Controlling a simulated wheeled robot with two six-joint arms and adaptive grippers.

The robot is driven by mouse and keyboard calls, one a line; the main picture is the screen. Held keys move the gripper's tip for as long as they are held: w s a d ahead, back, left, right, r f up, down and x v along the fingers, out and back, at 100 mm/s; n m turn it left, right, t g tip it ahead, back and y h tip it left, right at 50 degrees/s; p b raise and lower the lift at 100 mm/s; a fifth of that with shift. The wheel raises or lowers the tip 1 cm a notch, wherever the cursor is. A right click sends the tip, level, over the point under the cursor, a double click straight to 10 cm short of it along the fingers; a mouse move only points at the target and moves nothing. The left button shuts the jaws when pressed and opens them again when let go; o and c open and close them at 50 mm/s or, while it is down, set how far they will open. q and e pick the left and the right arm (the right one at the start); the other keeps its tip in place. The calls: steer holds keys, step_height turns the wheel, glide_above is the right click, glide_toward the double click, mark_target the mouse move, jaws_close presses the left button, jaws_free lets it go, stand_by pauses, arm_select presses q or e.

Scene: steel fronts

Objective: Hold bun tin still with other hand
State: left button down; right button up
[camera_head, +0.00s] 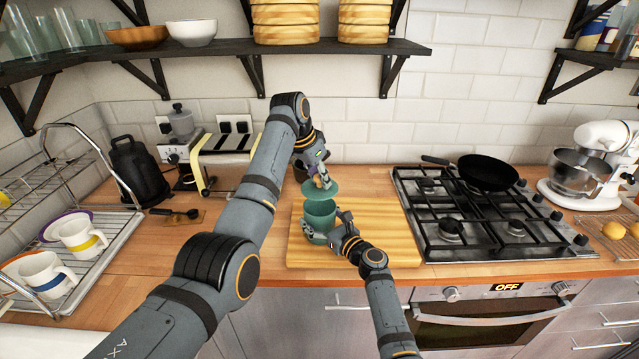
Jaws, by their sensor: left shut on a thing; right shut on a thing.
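The bun tin (320,216) is a green round container standing on the wooden cutting board (381,230). Its green lid (322,191) is just above the tin's opening, with what looks like a small gap between them. My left gripper (321,180) is above the lid and shut on its top; the fingers hide the grip point. My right gripper (326,234) is low at the front right of the tin, shut on its side. The tin looks upright, and its lower front is partly hidden by my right gripper.
A gas hob (480,215) with a black pan (487,172) is right of the board. A toaster (226,150), a black spoon (180,212) and a dish rack (100,262) with mugs are to the left. A shelf (210,52) hangs above.

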arm_select(q)
steer(key=shift+r, duration=3)
arm_select(e)
steer(key=shift+f, duration=0.1)
steer(key=o, duration=1.2)
arm_select(q)
steer(key=shift+w+f, duration=0.1)
steer(key=shift+w, duration=0.05)
arm_select(e)
steer(key=shift+w, duration=0.15)
